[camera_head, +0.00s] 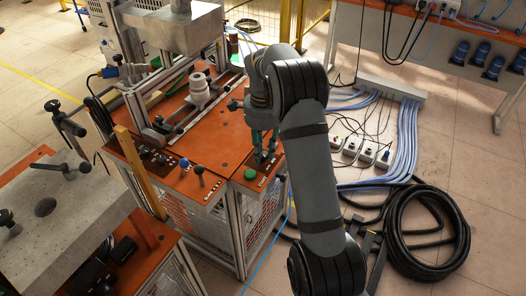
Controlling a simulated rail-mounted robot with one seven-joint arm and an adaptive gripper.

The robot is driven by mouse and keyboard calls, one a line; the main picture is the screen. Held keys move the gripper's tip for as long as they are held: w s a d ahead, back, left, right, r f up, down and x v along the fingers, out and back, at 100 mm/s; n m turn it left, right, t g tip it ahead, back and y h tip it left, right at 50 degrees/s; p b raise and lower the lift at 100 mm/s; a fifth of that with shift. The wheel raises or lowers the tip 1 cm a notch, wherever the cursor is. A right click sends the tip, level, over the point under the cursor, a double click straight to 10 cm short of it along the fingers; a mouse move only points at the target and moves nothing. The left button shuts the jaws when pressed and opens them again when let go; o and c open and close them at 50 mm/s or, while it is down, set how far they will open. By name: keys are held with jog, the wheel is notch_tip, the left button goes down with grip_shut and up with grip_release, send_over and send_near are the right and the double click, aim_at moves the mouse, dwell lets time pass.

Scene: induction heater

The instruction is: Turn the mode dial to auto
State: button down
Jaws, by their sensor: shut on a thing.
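My gripper (265,157) points down at the right end of the orange-topped machine's control panel (222,178). Its greenish fingers are closed on a small control at the panel's surface, just right of the green button (250,174). That control, which I take for the mode dial, is hidden between the fingers, so I cannot read its setting. A black-knobbed control (199,170) and a blue knob (184,163) stand to the left on the same panel.
A metal fixture with a pale cylindrical part (199,91) stands behind the panel. A grey slab-topped machine (62,210) is at left. Power strips (360,150), blue cables (408,140) and a coiled black hose (428,222) lie on the floor at right.

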aim_at(263, 154)
dwell(0.3)
jog(key=c, duration=1.5)
grip_release()
jog(key=shift+o, duration=0.2)
notch_tip(263, 154, up, 12)
notch_tip(263, 154, down, 12)
